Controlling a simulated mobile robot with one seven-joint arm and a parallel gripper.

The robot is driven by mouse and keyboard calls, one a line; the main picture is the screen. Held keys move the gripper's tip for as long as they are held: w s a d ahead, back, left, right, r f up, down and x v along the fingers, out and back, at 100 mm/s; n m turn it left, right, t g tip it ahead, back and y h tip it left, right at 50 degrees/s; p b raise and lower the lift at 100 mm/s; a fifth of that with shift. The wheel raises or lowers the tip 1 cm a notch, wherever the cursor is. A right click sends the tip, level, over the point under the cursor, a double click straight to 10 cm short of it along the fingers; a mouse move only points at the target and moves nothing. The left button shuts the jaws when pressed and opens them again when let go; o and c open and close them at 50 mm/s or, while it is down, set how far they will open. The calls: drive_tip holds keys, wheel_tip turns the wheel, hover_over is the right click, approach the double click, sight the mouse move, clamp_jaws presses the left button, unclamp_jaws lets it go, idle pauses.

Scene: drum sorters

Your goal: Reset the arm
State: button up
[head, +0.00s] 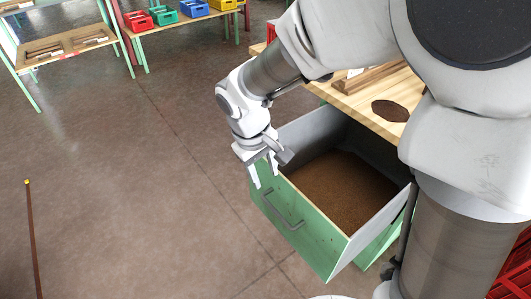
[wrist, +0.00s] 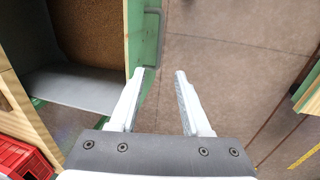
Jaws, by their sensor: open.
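My gripper (head: 264,176) is in the middle of the head view, pointing down beside the upper left corner of a pulled-out green drawer (head: 310,227). In the wrist view my gripper (wrist: 155,80) shows two pale fingers spread apart with nothing between them. The drawer's grey handle (wrist: 152,38) lies just ahead of the left finger. I cannot tell whether the finger touches the drawer. The drawer has grey sides and a brown bottom, and it looks empty.
Red, green, blue and yellow crates stand on a table (head: 190,18) at the back. Another table (head: 60,48) stands at the far left. A red crate (wrist: 22,160) is at lower left. Open floor (head: 120,180) lies left.

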drive_tip(key=s+d+r+m+t+y, duration=0.2)
drive_tip(key=s+d+r+m+t, duration=0.2)
drive_tip(key=s+d+r+m, duration=0.7)
drive_tip(key=d+r+n+p, duration=0.1)
drive_tip(key=d+r+p, duration=0.1)
drive_tip(key=r+p, duration=0.6)
drive_tip(key=s+d+r+n+p, duration=0.1)
drive_tip(key=d+r+n+p, duration=0.1)
drive_tip(key=r+p, duration=0.7)
wheel_tip(320, 180, up, 3)
drive_tip(key=shift+s+f, duration=0.1)
drive_tip(key=shift+s, duration=0.2)
drive_tip(key=shift+d, duration=0.1)
